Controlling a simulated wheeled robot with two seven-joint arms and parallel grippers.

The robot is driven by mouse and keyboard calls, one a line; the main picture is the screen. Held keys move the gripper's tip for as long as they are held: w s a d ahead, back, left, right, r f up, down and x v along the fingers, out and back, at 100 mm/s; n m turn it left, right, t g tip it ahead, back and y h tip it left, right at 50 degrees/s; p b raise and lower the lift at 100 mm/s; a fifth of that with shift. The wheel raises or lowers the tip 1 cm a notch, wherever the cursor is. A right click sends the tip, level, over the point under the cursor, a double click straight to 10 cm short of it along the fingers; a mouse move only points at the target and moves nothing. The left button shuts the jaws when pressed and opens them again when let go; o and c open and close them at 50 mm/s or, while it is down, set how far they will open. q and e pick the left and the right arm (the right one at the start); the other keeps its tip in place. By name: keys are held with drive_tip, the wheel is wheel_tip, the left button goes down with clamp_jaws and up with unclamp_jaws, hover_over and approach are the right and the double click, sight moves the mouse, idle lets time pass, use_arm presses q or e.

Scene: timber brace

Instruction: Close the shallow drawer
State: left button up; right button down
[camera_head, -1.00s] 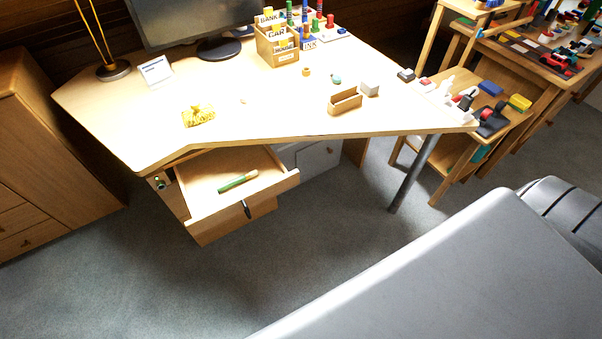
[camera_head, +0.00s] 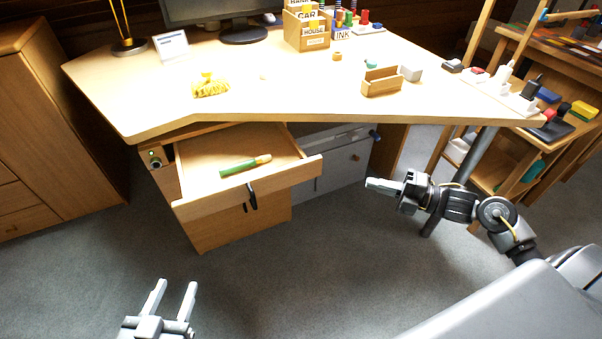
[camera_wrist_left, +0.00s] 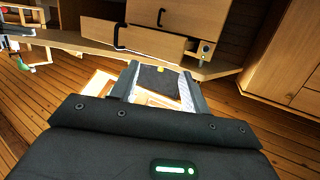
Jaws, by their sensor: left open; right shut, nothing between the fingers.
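The shallow drawer (camera_head: 287,178) under the desk is pulled open, with a dark handle (camera_head: 250,195) on its wooden front. A green stick-like item with a tan end (camera_head: 243,165) lies inside it. My left gripper (camera_head: 174,288) is open and empty, low in front of the drawer and apart from it. In the left wrist view its two fingers (camera_wrist_left: 159,85) are spread, and a drawer front with a dark handle (camera_wrist_left: 119,37) shows beyond them. My right gripper (camera_head: 371,184) is shut and empty, to the right of the drawer and not touching it.
The desk top (camera_head: 300,90) overhangs the drawer and carries a monitor, a letter box and small items. A wooden cabinet (camera_head: 50,130) stands left. A desk leg (camera_head: 475,155) and a side shelf are at right. The carpet before the drawer is clear.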

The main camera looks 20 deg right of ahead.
approach(315, 160)
drive_tip(key=a, duration=0.4)
drive_tip(key=w, duration=0.1)
drive_tip(key=w+b, duration=0.1)
drive_tip(key=w, duration=0.1)
drive_tip(key=shift+a, duration=0.2)
use_arm(q)
drive_tip(key=r, duration=0.1)
drive_tip(key=d+r+t+h, duration=0.2)
drive_tip(key=r, duration=0.1)
drive_tip(key=shift+s+r+m, duration=0.1)
drive_tip(key=shift+s+m, duration=0.15)
drive_tip(key=shift+m, duration=0.15)
use_arm(e)
drive_tip(key=shift+w, duration=0.45)
